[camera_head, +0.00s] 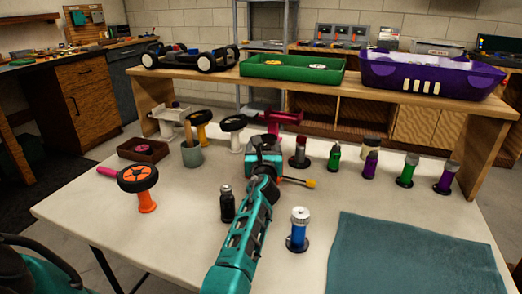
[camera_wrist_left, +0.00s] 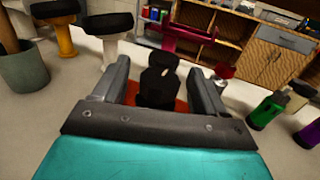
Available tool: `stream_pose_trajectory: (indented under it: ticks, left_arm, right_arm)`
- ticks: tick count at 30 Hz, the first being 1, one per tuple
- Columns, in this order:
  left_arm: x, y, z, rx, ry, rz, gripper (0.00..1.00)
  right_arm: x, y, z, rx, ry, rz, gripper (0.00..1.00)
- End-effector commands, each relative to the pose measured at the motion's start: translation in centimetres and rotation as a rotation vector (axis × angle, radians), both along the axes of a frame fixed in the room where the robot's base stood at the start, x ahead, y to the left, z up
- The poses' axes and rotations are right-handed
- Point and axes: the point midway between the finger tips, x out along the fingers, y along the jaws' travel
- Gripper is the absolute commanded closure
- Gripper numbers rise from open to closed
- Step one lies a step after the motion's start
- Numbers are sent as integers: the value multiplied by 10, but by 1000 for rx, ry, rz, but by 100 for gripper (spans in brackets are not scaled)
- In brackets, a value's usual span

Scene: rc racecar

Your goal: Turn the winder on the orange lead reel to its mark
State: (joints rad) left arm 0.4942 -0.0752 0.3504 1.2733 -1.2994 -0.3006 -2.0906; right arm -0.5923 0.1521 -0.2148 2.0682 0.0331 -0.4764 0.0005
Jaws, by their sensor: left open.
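My left gripper (camera_head: 263,142) is open above the middle of the white table, pointing away from me. In the left wrist view its two fingers (camera_wrist_left: 157,90) stand either side of a black upright piece (camera_wrist_left: 158,80), which looks like the winder, with clear gaps to it. Under that piece an orange-red base (camera_wrist_left: 183,106) shows, which looks like the orange lead reel; most of it is hidden. In the head view the gripper covers this reel. I cannot make out the mark. My right gripper is not in view.
A black wheel on an orange stand (camera_head: 147,203) is at left. Black-topped yellow (camera_head: 201,133) and white (camera_head: 235,140) stands and a grey-green cup (camera_head: 192,155) are left of the gripper. Several bottles are at right. A dark bottle (camera_head: 227,204) and blue bottle (camera_head: 298,230) flank my arm.

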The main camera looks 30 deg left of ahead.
Motion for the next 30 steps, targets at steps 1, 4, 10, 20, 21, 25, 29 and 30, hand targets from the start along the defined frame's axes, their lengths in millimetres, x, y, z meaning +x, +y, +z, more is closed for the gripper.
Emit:
stream_pose_trajectory:
  ticks: [1,4,10,20,21,25,29,30]
  left_arm:
    - [0,-1,0,-1,-1,0,28]
    - [1,-2,0,0,0,1,28]
    - [1,-2,1,1,-1,1,28]
    - [1,-2,0,0,0,1,44]
    - [1,-2,0,0,0,1,48]
    - [1,-2,0,0,0,1,61]
    - [1,-2,0,1,1,1,73]
    - [1,-2,0,1,1,1,77]
  right_arm:
    - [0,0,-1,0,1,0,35]
    - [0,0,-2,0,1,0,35]
    - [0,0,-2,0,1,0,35]
    - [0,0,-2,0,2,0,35]
    - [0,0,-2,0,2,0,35]
    - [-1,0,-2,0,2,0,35]
    - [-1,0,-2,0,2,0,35]
    - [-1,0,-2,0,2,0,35]
